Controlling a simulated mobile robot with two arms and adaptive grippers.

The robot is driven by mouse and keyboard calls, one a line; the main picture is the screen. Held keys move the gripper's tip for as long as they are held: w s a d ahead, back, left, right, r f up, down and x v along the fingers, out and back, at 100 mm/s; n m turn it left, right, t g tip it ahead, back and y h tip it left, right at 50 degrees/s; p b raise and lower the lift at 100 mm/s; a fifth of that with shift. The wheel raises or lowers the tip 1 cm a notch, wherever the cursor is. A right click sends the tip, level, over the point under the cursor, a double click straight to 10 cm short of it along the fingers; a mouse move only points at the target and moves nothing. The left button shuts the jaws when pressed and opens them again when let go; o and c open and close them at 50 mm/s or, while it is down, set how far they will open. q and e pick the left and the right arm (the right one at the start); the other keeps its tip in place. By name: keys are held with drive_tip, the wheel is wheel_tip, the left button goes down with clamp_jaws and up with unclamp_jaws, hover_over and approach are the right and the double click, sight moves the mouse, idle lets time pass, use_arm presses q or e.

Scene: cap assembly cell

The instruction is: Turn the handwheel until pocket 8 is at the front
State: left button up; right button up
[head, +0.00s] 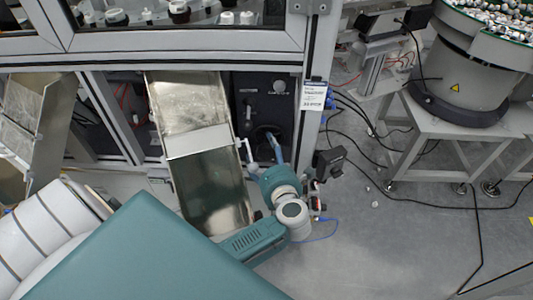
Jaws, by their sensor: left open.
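My left gripper (262,150) is open, low at the front of the machine, before a black panel (262,97). Its fingers point up the picture toward a dark round part (266,131), which may be the handwheel. The fingers partly cover this part, and I cannot tell whether they touch it. Behind the machine's window, at the top left, white and dark cap parts (179,8) stand on a light surface. No pocket number is readable, so I cannot tell which pocket is at the front. My right gripper is not in view.
A metal chute (205,150) slopes down just left of my gripper. A frame post (306,75) with a white label (313,95) stands to the right. Cables (395,196) cross the grey floor. A bowl feeder (470,75) stands on a white stand at the upper right.

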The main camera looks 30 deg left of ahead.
use_arm(q)
drive_tip(key=v, duration=1.2)
drive_tip(key=shift+w+d, duration=0.1)
